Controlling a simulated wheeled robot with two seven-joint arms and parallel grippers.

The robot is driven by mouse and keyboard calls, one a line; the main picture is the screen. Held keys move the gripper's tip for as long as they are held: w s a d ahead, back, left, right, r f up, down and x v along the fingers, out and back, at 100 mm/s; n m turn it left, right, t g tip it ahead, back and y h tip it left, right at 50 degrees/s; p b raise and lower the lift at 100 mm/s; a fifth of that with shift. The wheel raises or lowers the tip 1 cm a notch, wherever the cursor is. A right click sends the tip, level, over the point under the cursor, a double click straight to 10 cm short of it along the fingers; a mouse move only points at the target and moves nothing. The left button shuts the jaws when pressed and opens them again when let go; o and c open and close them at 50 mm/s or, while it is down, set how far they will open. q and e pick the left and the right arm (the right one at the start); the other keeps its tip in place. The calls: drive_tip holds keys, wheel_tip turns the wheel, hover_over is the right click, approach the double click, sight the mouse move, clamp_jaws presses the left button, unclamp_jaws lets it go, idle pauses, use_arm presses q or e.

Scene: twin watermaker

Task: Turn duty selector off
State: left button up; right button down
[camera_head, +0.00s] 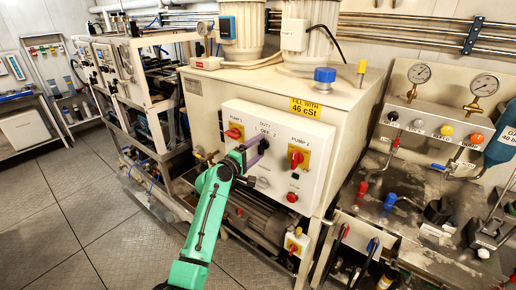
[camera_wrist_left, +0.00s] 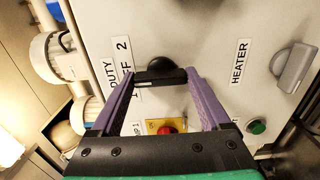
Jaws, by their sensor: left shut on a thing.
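The duty selector is a black knob (camera_wrist_left: 162,68) on the light control panel (camera_head: 232,112), beside the DUTY / OFF / 2 label (camera_wrist_left: 120,62). In the head view, the selector knob (camera_head: 264,144) is partly covered by my gripper. My left gripper (camera_wrist_left: 161,78), with purple fingers, has one finger on each side of the knob and is shut on it. My left gripper (camera_head: 254,152) also shows in the head view, on a green arm from below. The knob's exact pointing direction is hard to tell. My right gripper is not in view.
A pump 1 switch (camera_head: 234,132) and a pump 2 switch (camera_head: 298,158), both red on yellow, flank the selector. A grey heater knob (camera_wrist_left: 295,67) and a green button (camera_wrist_left: 257,127) sit nearby. A bench with gauges (camera_head: 484,85) stands right; open floor (camera_head: 60,215) lies left.

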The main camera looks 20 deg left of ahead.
use_arm(q)
drive_tip(key=o, duration=1.2)
drive_tip(key=b+v, duration=0.3)
drive_tip(key=v, duration=1.1)
drive_tip(key=shift+s+f+b, duration=0.1)
drive_tip(key=shift+s+b, duration=0.15)
drive_tip(key=shift+b, duration=0.1)
